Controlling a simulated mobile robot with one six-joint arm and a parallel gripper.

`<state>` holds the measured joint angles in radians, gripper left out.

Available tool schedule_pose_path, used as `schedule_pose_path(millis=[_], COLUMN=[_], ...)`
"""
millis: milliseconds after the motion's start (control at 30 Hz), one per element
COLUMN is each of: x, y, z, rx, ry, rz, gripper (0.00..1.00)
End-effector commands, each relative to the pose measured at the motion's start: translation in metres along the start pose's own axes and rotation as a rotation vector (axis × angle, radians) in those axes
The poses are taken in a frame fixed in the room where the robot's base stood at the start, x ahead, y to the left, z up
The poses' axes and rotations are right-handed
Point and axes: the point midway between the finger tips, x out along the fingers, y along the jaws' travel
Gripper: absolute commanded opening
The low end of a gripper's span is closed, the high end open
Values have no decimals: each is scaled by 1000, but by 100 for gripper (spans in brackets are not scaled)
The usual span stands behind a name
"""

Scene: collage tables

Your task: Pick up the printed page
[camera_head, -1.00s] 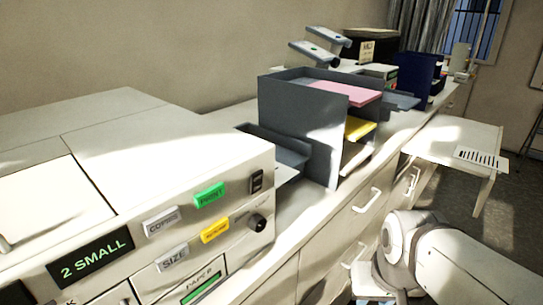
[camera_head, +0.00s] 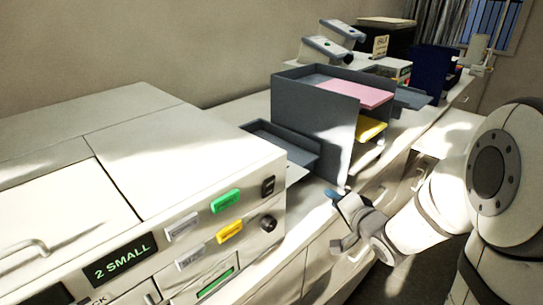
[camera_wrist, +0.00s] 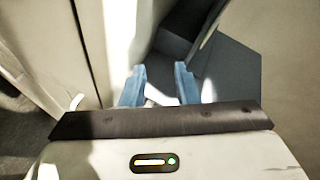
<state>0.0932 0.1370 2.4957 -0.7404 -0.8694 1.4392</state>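A pale sheet, which looks like the printed page (camera_head: 296,173), shows as a small white strip below the dark grey output tray (camera_head: 312,158) at the right side of the copier (camera_head: 190,165). Most of it is hidden. My gripper (camera_head: 346,196) is at the front edge of the counter, to the right of the strip and apart from it. In the wrist view my gripper (camera_wrist: 160,85) has its two blue fingers spread, with nothing clearly held. A pale patch shows between the fingers, but I cannot tell whether it is the page.
A grey paper organizer (camera_head: 312,110) with pink sheets (camera_head: 355,93) and yellow sheets (camera_head: 369,128) stands behind my gripper. The copier has a green button (camera_head: 225,200) and a "2 SMALL" display (camera_head: 120,259). A dark blue bin (camera_head: 434,70) stands farther back. Little counter is free.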

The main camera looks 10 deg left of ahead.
Motion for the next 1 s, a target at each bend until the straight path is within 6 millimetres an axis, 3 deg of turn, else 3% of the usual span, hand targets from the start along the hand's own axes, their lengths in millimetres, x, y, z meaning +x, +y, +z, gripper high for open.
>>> schedule_pose_path(millis=[100,300,467,1000], x=[4,-2,4,63], y=[-19,-38,-47,-76], z=[16,32,37,45], rx=[179,385,430,428], ry=[-92,-215,-248,-244], rz=[-164,-326,-362,-361], gripper=[28,28,28,28])
